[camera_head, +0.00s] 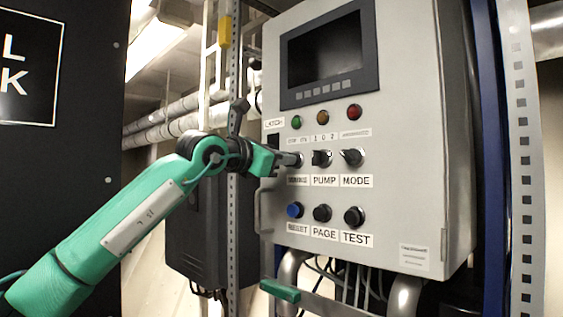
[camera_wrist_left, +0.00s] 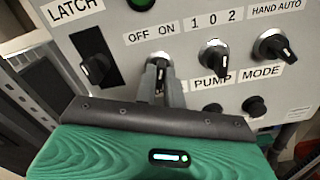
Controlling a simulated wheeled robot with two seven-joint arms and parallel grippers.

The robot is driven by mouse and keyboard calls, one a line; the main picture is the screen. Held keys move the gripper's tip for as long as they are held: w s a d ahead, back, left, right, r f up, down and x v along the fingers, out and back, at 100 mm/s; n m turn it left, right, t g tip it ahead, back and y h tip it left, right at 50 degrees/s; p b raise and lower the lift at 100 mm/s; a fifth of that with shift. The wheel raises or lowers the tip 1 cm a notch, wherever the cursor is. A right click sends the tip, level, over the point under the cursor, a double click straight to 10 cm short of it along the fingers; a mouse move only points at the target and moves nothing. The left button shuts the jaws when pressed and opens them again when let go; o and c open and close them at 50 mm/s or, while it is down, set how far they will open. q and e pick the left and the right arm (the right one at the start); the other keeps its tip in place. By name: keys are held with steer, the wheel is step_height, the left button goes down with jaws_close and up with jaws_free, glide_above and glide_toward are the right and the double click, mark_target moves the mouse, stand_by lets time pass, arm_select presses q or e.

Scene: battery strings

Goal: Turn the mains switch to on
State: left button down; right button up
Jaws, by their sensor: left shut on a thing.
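The mains switch (camera_wrist_left: 160,62) is a dark rotary knob under the OFF ON label, on a grey control panel (camera_head: 420,140). In the head view it is the leftmost knob of the middle row, mostly behind my fingertips. My left gripper (camera_head: 290,159) reaches it from the left. In the left wrist view the two fingers of the left gripper (camera_wrist_left: 161,88) are shut on the knob. The fingers hide its lower part, so I cannot tell clearly which way it points.
The pump knob (camera_head: 322,158) and mode knob (camera_head: 352,158) sit close to the right. The latch (camera_wrist_left: 95,62) is just left of the switch. Buttons (camera_head: 295,210) lie below, lamps (camera_head: 323,117) and a dark screen (camera_head: 325,50) above. A metal post (camera_head: 234,230) stands left of the panel.

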arm_select(q)
steer(key=m, duration=0.4)
arm_select(e)
steer(key=shift+s+d, duration=0.1)
steer(key=shift+d, duration=0.05)
arm_select(q)
steer(key=shift+m, duration=0.3)
arm_select(e)
steer(key=shift+a, duration=0.2)
steer(key=shift+s+a, duration=0.1)
steer(key=shift+a, duration=0.2)
